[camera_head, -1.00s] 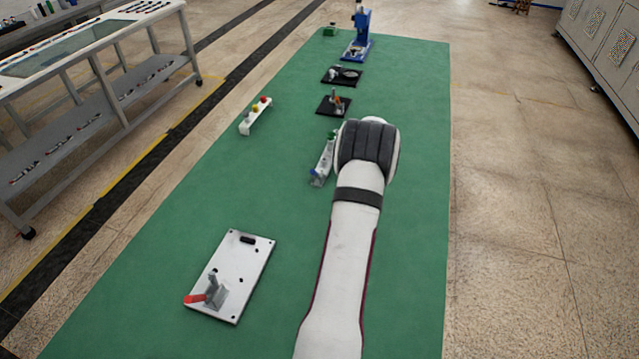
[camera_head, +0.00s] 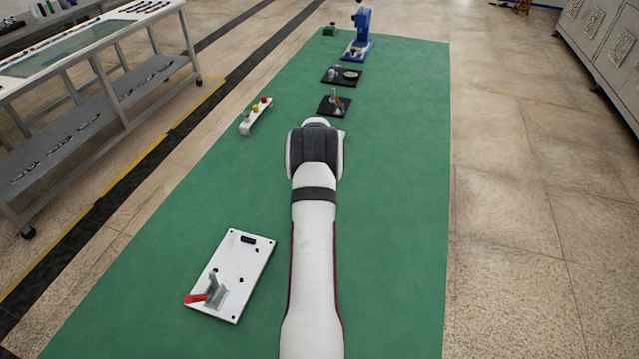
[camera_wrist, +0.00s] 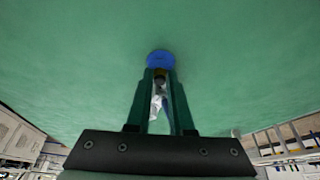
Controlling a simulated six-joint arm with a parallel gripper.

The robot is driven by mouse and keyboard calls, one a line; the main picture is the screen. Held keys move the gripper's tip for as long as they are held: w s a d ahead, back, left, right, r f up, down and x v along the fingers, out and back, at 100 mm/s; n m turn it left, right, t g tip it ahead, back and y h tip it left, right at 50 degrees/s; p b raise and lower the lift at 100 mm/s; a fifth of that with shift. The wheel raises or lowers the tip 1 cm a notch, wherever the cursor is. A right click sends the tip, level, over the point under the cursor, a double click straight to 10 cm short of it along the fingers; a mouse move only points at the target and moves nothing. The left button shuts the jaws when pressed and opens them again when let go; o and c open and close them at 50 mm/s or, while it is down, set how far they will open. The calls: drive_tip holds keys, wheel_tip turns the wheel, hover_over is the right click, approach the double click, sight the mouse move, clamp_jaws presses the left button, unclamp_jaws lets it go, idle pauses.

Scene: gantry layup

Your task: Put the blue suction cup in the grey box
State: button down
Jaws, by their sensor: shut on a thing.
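The blue suction cup (camera_wrist: 160,58) shows as a blue disc at the fingertips in the wrist view. My gripper (camera_wrist: 160,76) is shut on it, with a small dark and yellowish part of it between the two dark green fingers. The cup is over the green mat (camera_wrist: 75,70); its height above the mat is hard to tell. In the head view my own forearm and wrist hide the gripper and the cup. I cannot make out a grey box in either view.
A white plate with a red-handled clamp (camera_head: 240,262) lies at left front. A white block with coloured knobs (camera_head: 256,115) stands left, beyond my wrist. Black fixtures (camera_head: 333,104) and a blue press (camera_head: 360,35) stand farther back. The mat's right side is clear.

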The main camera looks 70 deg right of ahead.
drive_tip(key=c, duration=0.8)
unclamp_jaws()
